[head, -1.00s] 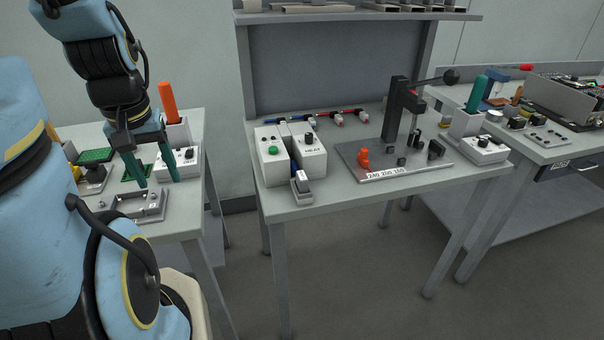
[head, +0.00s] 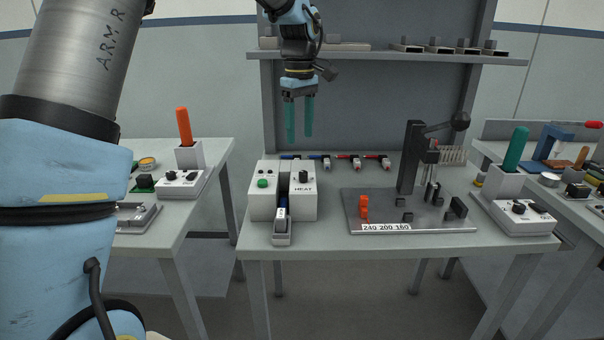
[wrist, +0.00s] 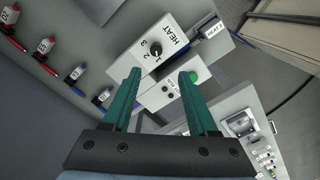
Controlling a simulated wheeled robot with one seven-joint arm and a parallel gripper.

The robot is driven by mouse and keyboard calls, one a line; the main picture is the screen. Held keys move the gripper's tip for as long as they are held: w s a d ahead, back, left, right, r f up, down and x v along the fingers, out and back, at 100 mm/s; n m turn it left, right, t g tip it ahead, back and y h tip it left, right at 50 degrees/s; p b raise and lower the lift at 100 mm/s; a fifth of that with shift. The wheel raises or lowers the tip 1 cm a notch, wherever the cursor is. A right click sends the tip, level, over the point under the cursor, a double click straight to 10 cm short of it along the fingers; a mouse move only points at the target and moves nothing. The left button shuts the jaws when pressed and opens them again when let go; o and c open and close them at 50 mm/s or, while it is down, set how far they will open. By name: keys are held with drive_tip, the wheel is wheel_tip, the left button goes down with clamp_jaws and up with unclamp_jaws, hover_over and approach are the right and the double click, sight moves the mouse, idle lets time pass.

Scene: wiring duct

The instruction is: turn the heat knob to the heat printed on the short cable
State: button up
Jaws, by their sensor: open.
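The heat knob (head: 303,176) is a small dark knob on the white box marked HEAT (head: 304,207). In the wrist view the knob (wrist: 155,47) has the numbers 1, 2 and 3 beside it. My gripper (head: 300,139) has green fingers that are apart and empty; it hangs above and behind the box, pointing down. I cannot tell which is the short cable. A blue-and-grey piece (head: 282,213) sits in front of the HEAT box.
A white box with a green button (head: 262,184) stands left of the HEAT box. To the right is a grey plate (head: 380,215) labelled 240 200 160, with a lever press (head: 411,160). A shelf (head: 390,57) hangs above.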

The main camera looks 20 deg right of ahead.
sight(303, 172)
drive_tip(key=f+p, duration=0.1)
drive_tip(key=f, duration=0.6)
drive_tip(key=d+f+p, duration=0.1)
drive_tip(key=f, duration=0.2)
drive_tip(key=shift+f+p, duration=0.3)
clamp_jaws()
